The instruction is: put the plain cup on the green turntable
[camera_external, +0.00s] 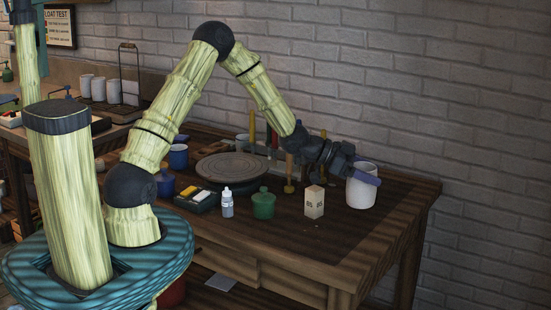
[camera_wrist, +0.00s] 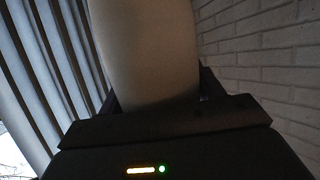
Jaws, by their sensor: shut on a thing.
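The plain white cup (camera_external: 362,190) is upright at the right end of the wooden table. My gripper (camera_external: 364,174) is shut on it, with a finger across its upper side. I cannot tell whether the cup's base touches the table. In the wrist view the pale cup (camera_wrist: 150,50) fills the space between the fingers. A round turntable (camera_external: 230,168) lies at the middle back of the table, to the left of the cup. It looks grey-brown rather than green, and its top is empty.
A wooden block (camera_external: 314,202), a green lidded pot (camera_external: 263,206), a dropper bottle (camera_external: 227,204) and a paint box (camera_external: 197,199) stand in front of the turntable. A blue cup (camera_external: 178,157) is to the left. The front right tabletop is clear.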

